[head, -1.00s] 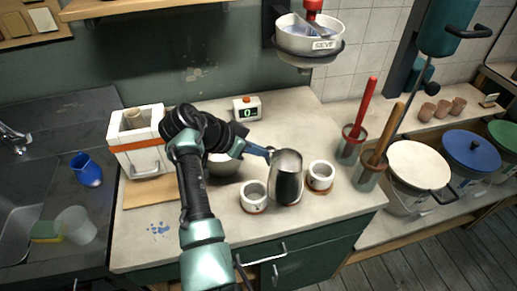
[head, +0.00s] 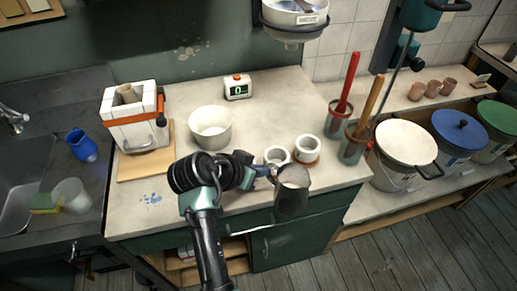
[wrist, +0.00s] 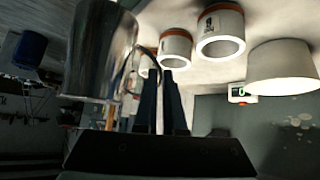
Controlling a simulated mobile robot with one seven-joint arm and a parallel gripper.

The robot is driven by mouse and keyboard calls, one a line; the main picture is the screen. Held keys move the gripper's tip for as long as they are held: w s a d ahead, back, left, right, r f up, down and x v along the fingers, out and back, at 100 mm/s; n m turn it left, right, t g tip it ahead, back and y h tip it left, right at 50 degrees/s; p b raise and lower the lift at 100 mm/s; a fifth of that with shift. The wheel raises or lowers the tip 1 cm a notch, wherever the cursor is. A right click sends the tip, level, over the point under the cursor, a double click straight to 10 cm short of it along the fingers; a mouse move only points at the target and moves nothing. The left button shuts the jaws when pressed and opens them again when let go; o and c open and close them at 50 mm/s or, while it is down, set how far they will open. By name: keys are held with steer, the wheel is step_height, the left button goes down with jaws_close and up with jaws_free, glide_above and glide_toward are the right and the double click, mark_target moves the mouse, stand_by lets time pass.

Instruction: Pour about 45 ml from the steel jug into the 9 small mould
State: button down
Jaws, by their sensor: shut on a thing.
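My gripper (head: 266,172) is shut on the steel jug (head: 292,192) at its side. It holds the jug roughly upright, in front of the small moulds near the counter's front edge. The jug fills the upper left of the upturned wrist view (wrist: 100,50), next to my fingers (wrist: 160,100). Its contents cannot be made out. Two small white moulds, a left one (head: 277,155) and a right one (head: 307,150), stand behind the jug on the counter.
A white bowl (head: 210,128) stands left of the moulds, with a display (head: 237,87) behind it. Two pots with red (head: 340,120) and orange handles (head: 352,150) stand on the right. The counter's middle is clear.

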steer(key=s+d+f+n+t+y, duration=0.1)
steer(key=s+f+n+y, duration=0.1)
steer(key=s+f, duration=0.3)
steer(key=s+d+f+n+y, duration=0.1)
steer(key=s+f+n+y, duration=0.2)
steer(key=s, duration=0.9)
steer(key=f+n, duration=0.2)
steer(key=shift+s+n+t, duration=0.25)
steer(key=shift+n+t, duration=0.05)
steer(key=shift+t, duration=0.1)
